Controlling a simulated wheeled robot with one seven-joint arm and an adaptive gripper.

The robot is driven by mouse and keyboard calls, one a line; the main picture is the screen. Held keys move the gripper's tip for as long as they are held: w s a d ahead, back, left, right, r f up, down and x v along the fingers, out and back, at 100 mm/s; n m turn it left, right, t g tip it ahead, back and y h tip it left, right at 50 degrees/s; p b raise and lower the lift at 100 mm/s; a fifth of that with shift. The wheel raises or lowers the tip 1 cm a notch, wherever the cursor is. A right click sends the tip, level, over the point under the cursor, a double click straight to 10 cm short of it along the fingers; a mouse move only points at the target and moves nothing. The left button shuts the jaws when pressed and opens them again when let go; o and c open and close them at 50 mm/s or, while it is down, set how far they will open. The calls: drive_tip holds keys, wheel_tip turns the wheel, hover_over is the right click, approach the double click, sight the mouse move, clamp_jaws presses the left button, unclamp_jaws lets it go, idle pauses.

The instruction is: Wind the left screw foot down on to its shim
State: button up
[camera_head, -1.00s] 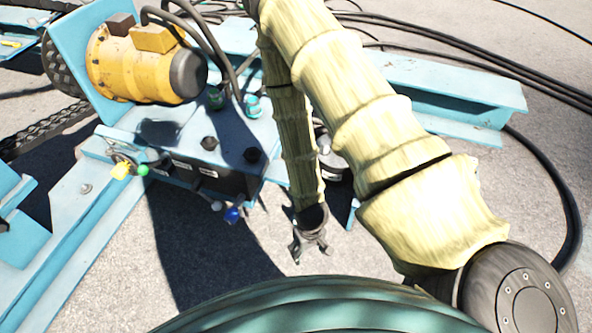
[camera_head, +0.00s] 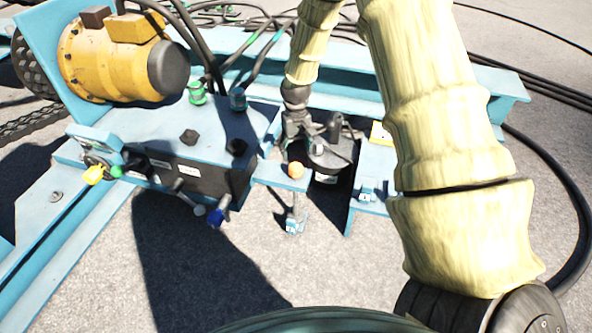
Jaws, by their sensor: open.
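A screw foot with an orange knob (camera_head: 295,170) stands in a blue bracket at the frame's front edge. Its thin stem (camera_head: 294,203) runs down below the bracket to a small pale blue block (camera_head: 293,227) near the ground. I cannot tell the foot pad from a shim there, or whether they touch. My gripper (camera_head: 290,150) is dark, points down and is open. It appears just above and behind the orange knob, apart from it. Its fingertips are small and blend with the dark parts behind.
A black round part (camera_head: 328,155) sits close to the right of my gripper. A valve block (camera_head: 195,178) with levers is to the left, and a yellow motor (camera_head: 110,62) stands beyond it. Blue beams (camera_head: 420,75) and black hoses lie behind. Open asphalt (camera_head: 260,275) lies in front.

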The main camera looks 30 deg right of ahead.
sight(296, 166)
wheel_tip(296, 166, down, 9)
drive_tip(key=b, duration=0.3)
drive_tip(key=shift+f, duration=0.1)
drive_tip(key=c, duration=1)
